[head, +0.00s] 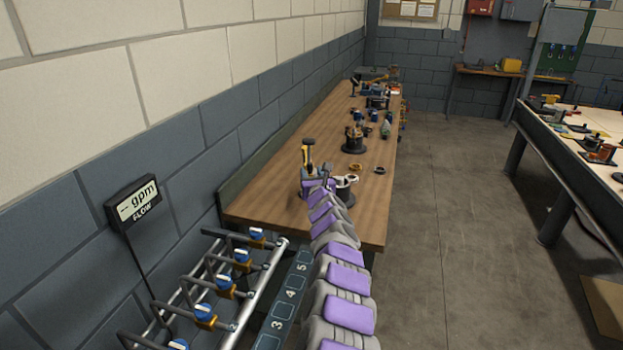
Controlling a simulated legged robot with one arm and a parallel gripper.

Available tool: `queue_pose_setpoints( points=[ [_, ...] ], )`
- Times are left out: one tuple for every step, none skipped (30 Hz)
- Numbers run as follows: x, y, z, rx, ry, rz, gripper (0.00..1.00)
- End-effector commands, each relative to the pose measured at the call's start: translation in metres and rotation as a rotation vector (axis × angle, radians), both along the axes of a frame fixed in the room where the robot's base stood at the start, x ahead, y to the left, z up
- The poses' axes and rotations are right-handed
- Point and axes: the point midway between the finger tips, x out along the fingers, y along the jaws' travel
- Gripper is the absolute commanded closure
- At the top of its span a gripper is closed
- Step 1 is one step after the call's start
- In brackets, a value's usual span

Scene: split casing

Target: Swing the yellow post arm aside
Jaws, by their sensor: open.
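A yellow post arm (306,156) with a dark top stands on the near part of the wooden bench, over a small blue part (313,173). My segmented grey and purple arm reaches up from the bottom of the head view to the bench's near end. My gripper (326,175) is at its far end, small in the picture, just right of and below the yellow post arm. It is open. I cannot tell whether it touches anything. My own arm hides part of what stands below the post.
A white and dark round part (345,182) stands close to the right of my gripper. A copper-coloured assembly on a black base (353,140) and small rings (355,167) lie beyond. Pipes with blue-capped valves (241,256) stand at front left. The floor (450,200) right of the bench is clear.

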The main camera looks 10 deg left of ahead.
Motion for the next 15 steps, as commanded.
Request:
queue_pose_setpoints(
  points=[
    [-0.0034, 0.0009, -0.0008, 0.003, 0.002, 0.003, 0.55],
    [-0.0049, 0.0006, -0.0014, 0.003, 0.003, 0.003, 0.55],
    [-0.0066, 0.0001, -0.0021, 0.003, 0.004, 0.003, 0.55],
    [-0.0077, -0.0003, -0.0025, 0.003, 0.004, 0.003, 0.55],
    [-0.0087, -0.0008, -0.0028, 0.003, 0.006, 0.003, 0.55],
    [-0.0098, -0.0013, -0.0028, 0.002, 0.005, 0.003, 0.55],
    [-0.0106, -0.0013, -0.003, 0.002, 0.005, 0.003, 0.55],
    [-0.0111, -0.0012, -0.0032, 0.002, 0.005, 0.004, 0.55],
    [-0.0118, -0.0012, -0.0035, 0.002, 0.005, 0.004, 0.55],
    [-0.0122, -0.0011, -0.0037, 0.002, 0.005, 0.004, 0.55],
    [-0.0124, -0.0011, -0.0037, 0.001, 0.005, 0.004, 0.55],
    [-0.0126, -0.0011, -0.0039, 0.001, 0.006, 0.004, 0.55],
    [-0.0127, -0.0012, -0.004, 0.0, 0.005, 0.004, 0.55],
    [-0.0127, -0.0012, -0.004, 0.0, 0.005, 0.004, 0.55],
    [-0.0126, -0.0014, -0.004, 0.0, 0.005, 0.004, 0.55]
  ],
)
